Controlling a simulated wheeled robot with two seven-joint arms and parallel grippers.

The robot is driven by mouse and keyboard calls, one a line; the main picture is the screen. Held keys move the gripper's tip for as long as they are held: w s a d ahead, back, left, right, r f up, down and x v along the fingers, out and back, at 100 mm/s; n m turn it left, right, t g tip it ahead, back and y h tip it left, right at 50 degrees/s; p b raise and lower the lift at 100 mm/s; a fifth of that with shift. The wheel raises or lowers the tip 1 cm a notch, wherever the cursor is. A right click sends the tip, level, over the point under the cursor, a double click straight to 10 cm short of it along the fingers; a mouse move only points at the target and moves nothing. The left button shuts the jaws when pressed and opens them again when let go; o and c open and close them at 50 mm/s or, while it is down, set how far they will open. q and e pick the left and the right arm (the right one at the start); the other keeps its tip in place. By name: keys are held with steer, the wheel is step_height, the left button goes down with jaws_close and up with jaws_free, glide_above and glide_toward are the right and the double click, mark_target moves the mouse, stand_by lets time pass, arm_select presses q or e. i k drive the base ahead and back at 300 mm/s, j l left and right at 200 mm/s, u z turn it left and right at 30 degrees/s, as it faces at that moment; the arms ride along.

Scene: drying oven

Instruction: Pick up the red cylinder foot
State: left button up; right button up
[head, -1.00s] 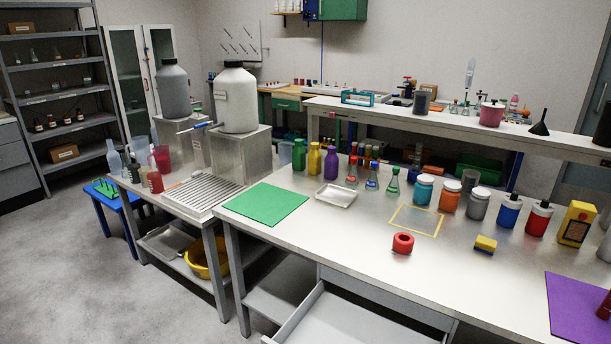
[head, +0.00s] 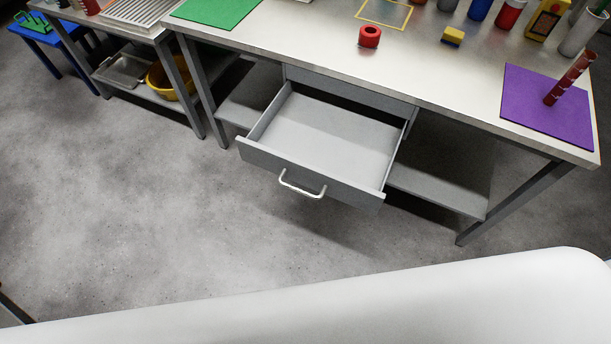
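A red ring-shaped foot (head: 369,37) with a hole in its top sits on the steel bench top (head: 300,45), near the front edge and above the drawer. A red tube-like cylinder (head: 570,78) leans at a tilt over the purple mat (head: 540,112) at the right end of the bench. Neither of my grippers shows in the head view. Nothing is seen touching the red foot.
An empty grey drawer (head: 325,135) stands pulled out below the bench front. A yellow sponge-like block (head: 453,35) lies right of the foot, and a yellow outlined square (head: 384,12) lies behind it. A green mat (head: 214,10) is at left. The floor in front is open.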

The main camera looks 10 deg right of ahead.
mark_target(369, 36)
steer(key=z, duration=0.45)
steer(key=i+j+z, duration=0.2)
steer(key=z, duration=0.2)
steer(key=i+j+z, duration=0.15)
steer(key=j+z, duration=0.15)
steer(key=z, duration=0.15)
steer(key=i+j+z, duration=0.15)
steer(key=j+z, duration=0.25)
